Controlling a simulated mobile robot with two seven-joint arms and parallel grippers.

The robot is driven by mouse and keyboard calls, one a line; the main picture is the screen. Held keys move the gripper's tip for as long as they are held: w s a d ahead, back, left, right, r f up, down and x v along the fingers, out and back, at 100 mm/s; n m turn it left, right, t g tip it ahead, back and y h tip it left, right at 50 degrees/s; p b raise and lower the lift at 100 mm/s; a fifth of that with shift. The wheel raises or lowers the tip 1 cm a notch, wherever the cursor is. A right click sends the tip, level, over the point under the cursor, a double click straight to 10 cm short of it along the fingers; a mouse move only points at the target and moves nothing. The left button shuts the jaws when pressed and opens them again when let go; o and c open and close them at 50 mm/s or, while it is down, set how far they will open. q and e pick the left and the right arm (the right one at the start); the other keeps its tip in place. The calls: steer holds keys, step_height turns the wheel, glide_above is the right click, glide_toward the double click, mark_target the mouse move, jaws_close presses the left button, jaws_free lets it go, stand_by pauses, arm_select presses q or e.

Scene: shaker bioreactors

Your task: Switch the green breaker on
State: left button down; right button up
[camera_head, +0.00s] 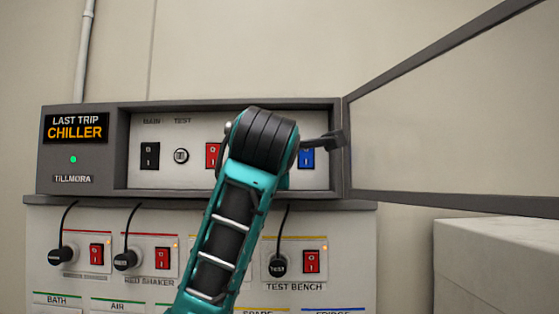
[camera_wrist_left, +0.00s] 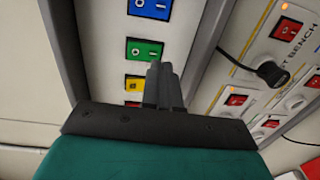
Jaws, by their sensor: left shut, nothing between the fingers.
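The green breaker (camera_wrist_left: 145,52) shows in the wrist view, between the blue breaker (camera_wrist_left: 150,8) and the yellow breaker (camera_wrist_left: 135,83). I cannot tell which way its rocker is set. My left gripper (camera_wrist_left: 160,68) is shut and empty, with its fingertips beside the lower edge of the green breaker in the picture. Whether they touch it is unclear. In the head view my arm hides the green and yellow breakers, and part of my left gripper (camera_head: 328,141) shows just above the blue breaker (camera_head: 307,158). My right gripper is not in view.
The breakers sit in a recessed grey chiller panel (camera_head: 80,155) with a lit green lamp. Its open door (camera_head: 455,120) swings out to the right. A red breaker (camera_head: 213,155) and black main switch (camera_head: 149,156) are on the left. Cabled sockets and red switches lie below.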

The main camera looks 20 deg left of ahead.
arm_select(q)
steer(key=f+b+v, duration=0.1)
steer(key=v, duration=0.8)
steer(key=shift+d+f, duration=0.15)
steer(key=shift+f, duration=0.15)
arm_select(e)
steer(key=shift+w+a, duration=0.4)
arm_select(q)
steer(key=shift+s, duration=0.1)
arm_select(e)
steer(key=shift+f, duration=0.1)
